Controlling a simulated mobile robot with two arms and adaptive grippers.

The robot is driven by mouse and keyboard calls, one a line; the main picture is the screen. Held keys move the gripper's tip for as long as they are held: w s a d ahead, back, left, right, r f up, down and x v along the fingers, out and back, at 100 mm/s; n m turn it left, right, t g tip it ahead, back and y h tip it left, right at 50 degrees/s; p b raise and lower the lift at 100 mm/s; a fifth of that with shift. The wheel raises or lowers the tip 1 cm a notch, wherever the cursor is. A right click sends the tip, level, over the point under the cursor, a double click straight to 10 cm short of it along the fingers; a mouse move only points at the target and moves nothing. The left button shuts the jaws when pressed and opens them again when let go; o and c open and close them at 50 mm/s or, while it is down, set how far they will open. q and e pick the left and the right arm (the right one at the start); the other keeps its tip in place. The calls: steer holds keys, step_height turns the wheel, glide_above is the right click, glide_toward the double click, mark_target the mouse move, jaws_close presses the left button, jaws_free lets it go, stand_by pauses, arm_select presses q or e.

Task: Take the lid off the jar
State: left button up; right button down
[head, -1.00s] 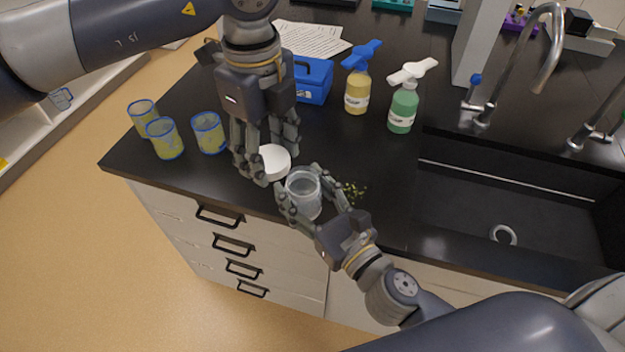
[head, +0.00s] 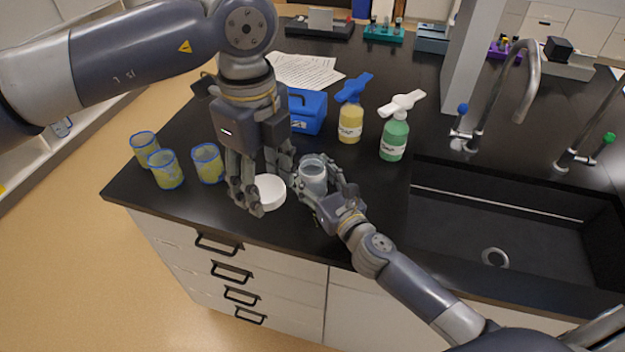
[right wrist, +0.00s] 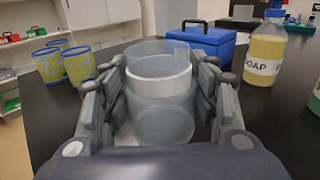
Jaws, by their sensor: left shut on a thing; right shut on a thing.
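The clear jar (head: 313,176) has an open top and is held upright by my right gripper (head: 318,184), whose fingers are shut around its sides. The jar (right wrist: 163,110) fills the middle of the right wrist view, between the fingers, with a white band round its upper part. The round white lid (head: 270,192) is apart from the jar, just left of it and nearer the counter's front edge. My left gripper (head: 257,187) points down and is shut on the lid. Whether the lid touches the counter is unclear.
Several blue-rimmed yellowish cups (head: 166,171) stand at the counter's left. A blue box (head: 307,111), a yellow soap bottle (head: 350,124) and a green bottle (head: 394,138) stand behind the jar. The black sink (head: 500,215) is at the right.

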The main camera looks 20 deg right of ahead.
mark_target(313, 183)
arm_select(q)
steer(key=shift+f+b, duration=0.65)
arm_select(e)
steer(key=shift+w+d+f, duration=0.1)
steer(key=shift+w+f, duration=0.1)
steer(key=shift+f, duration=0.7)
steer(key=shift+w+f, duration=0.2)
steer(key=shift+f, duration=0.65)
arm_select(q)
steer(key=shift+f, duration=0.1)
arm_select(e)
steer(key=shift+f, duration=0.1)
steer(key=c, duration=0.6)
jaws_free()
